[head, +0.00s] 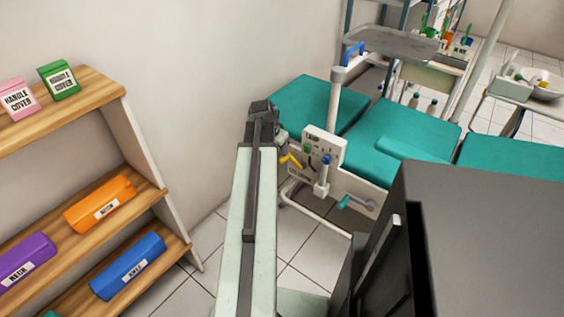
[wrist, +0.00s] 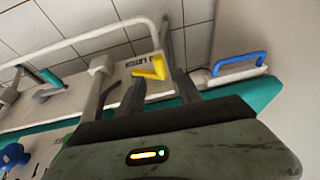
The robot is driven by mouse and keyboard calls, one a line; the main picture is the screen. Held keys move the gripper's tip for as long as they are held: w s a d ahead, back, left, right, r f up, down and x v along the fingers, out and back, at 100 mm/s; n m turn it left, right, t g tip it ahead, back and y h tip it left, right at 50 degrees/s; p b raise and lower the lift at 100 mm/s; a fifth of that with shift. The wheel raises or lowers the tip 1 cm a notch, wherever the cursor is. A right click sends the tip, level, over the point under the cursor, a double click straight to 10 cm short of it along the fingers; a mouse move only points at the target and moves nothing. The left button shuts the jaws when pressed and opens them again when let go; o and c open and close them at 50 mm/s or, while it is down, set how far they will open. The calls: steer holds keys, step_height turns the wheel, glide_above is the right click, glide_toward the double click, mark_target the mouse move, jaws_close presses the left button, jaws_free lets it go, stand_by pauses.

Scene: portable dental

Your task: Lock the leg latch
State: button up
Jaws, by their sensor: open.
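The yellow lever (wrist: 150,69) shows between and beyond the fingers; contact cannot be told.
The panel also carries a green knob (head: 307,148) and a blue knob (head: 327,158). A teal handle (head: 347,202) lies right of it, and a blue handle (head: 354,52) above. A wooden shelf (head: 135,213) with boxes stands left. Some tiled floor (head: 310,262) is clear.

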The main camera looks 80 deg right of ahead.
mark_target(283, 158)
steer(key=b+x, duration=0.6)
steer(key=x, duration=0.1)
steer(key=shift+d+f+b, duration=0.1)
steer(key=shift+f+b, duration=0.2)
steer(key=shift+f, duration=0.05)
steer(key=shift+r, duration=0.1)
jaws_close()
steer(key=shift+w, duration=0.15)
stand_by(0.6)
steer(key=shift+w, duration=0.1)
